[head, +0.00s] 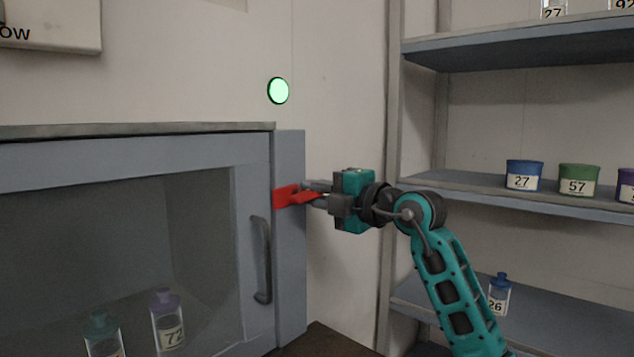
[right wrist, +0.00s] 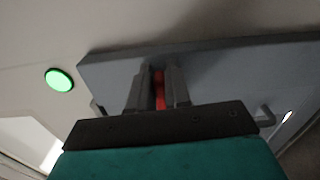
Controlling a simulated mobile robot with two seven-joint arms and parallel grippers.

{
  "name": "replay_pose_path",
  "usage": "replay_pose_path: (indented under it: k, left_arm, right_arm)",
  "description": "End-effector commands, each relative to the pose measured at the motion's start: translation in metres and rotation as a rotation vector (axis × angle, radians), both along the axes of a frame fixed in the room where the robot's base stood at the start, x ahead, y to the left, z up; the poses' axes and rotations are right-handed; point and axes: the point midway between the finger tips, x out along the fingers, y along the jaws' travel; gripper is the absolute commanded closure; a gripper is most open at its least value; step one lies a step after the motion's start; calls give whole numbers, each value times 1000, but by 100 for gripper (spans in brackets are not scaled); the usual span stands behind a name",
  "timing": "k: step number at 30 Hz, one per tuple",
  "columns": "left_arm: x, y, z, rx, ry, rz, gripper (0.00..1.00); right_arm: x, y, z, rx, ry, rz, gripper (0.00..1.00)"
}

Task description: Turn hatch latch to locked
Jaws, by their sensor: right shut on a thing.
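The red hatch latch (head: 286,195) sits on the grey frame post at the right side of the hatch. It lies roughly level in the head view, its free end toward my gripper. My right gripper (head: 316,195) is shut on the latch, coming in from the right. In the right wrist view the red latch (right wrist: 160,90) shows as a narrow strip between the two fingers (right wrist: 160,88). The hatch door (head: 250,190), with a clear pane and a grey handle (head: 262,260), appears closed. My left gripper is not in view.
A round green light (head: 278,90) glows on the wall above the hatch. Behind the pane stand bottles, one marked 72 (head: 168,322). At right, a shelf unit (head: 460,185) holds lidded jars marked 27 (head: 523,176) and 57 (head: 578,180), and a blue-capped bottle (head: 499,296).

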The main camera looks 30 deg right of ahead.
Motion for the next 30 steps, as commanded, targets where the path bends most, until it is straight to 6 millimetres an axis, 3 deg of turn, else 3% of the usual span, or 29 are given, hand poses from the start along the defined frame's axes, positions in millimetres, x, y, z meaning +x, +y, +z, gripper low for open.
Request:
replay_pose_path:
  k: [21,22,28,30]
  left_arm:
    - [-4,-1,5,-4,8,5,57]
    - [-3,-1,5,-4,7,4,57]
    - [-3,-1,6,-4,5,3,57]
    - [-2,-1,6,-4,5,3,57]
  right_arm:
    - [0,-1,-2,73,23,-2,100]
    - [0,-1,-2,73,23,-2,82]
    - [0,0,-2,72,24,-2,62]
    - [0,0,-2,72,24,-1,62]
